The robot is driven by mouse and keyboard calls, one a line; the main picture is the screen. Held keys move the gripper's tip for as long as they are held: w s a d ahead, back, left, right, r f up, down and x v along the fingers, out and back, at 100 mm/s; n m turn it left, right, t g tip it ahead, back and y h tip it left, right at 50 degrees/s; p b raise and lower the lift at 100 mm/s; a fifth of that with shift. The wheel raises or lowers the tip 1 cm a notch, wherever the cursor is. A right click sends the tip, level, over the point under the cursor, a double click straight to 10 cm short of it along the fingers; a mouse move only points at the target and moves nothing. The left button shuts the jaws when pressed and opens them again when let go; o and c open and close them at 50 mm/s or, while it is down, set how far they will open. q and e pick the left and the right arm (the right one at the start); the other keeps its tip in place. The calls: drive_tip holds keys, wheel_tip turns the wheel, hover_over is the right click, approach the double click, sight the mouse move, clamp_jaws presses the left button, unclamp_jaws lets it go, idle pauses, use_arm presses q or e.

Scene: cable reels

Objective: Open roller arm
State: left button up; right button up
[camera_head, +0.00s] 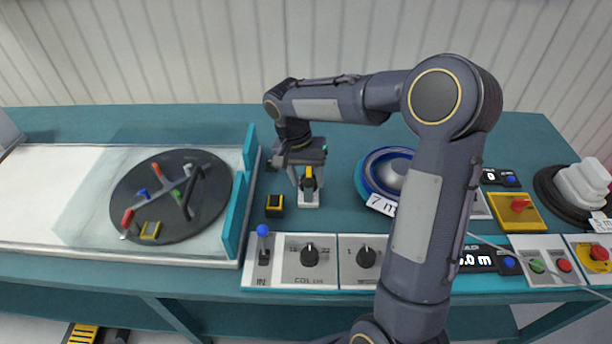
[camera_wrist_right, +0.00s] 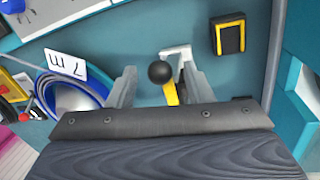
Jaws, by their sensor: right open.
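The roller arm shows in the right wrist view as a yellow lever (camera_wrist_right: 170,94) with a black ball knob (camera_wrist_right: 160,71), beside a white bracket (camera_wrist_right: 177,52). In the head view the yellow lever (camera_head: 308,173) stands on its pale base (camera_head: 308,199), partly hidden by my right gripper (camera_head: 306,172). My right gripper (camera_wrist_right: 158,78) points down over the lever with its fingers apart, one on each side of the knob. I cannot tell whether a finger touches it. My left gripper is not in view.
A black-and-yellow block (camera_head: 274,205) lies just left of the lever. A blue reel (camera_head: 384,176) tagged "7 m" is to its right. A control panel (camera_head: 311,262) with a blue-knobbed lever and dials runs along the front. A dark turntable (camera_head: 214,213) is at the left, behind clear panels.

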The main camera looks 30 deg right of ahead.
drive_tip(key=shift+f, duration=0.1)
clamp_jaws()
idle(0.3)
